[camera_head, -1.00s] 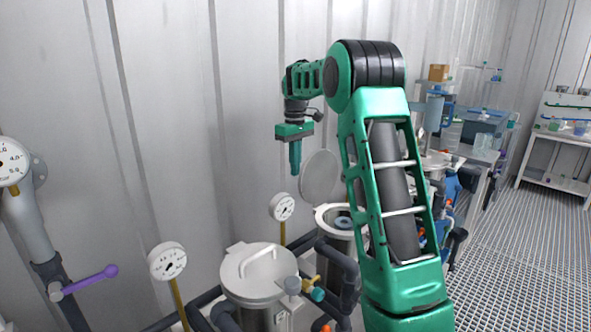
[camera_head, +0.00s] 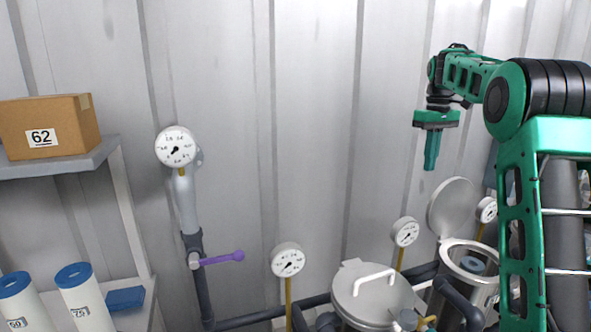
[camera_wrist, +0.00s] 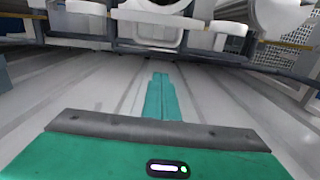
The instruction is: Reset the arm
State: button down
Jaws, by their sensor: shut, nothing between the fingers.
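My gripper (camera_head: 431,162) is green and hangs pointing down from my bent arm at the upper right of the head view. Its fingers are together and empty. It is in the air in front of the corrugated wall, above and left of a vessel with a raised lid (camera_head: 451,207). In the wrist view my gripper (camera_wrist: 161,78) also shows shut, with nothing between the fingers.
A closed metal vessel (camera_head: 372,296) stands at the bottom, with the open vessel (camera_head: 474,262) right of it. Several gauges rise on pipes, one (camera_head: 288,260) beside a purple valve handle (camera_head: 222,258). Shelves at left hold a cardboard box (camera_head: 50,126) and white cylinders (camera_head: 84,295).

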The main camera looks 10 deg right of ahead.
aim_at(451, 179)
jog(key=s+r+m, duration=0.1)
jog(key=s, duration=0.1)
jog(key=s+m, duration=0.1)
jog(key=s, duration=0.2)
jog(key=s+d+r+m, duration=0.1)
jog(key=s, duration=0.2)
jog(key=shift+s+r+m+t+h, duration=0.25)
jog(key=shift+r+m+t+h, duration=0.05)
jog(key=shift+r, duration=0.05)
jog(key=s+a+f+m, duration=0.1)
jog(key=s+a+f, duration=0.2)
jog(key=s, duration=0.9)
jog(key=s+a+f+m, duration=0.2)
jog(key=s+a+f, duration=0.2)
jog(key=s+f, duration=0.6)
jog(key=s+a+f+m, duration=0.1)
jog(key=s+a+f, duration=0.2)
jog(key=s, duration=1.1)
notch_tip(451, 179, down, 4)
jog(key=shift+a+r+m+y, duration=0.15)
jog(key=shift+r+m+y, duration=0.1)
jog(key=shift+m+y, duration=0.15)
jog(key=shift+w+f, duration=0.2)
jog(key=shift+w, duration=0.3)
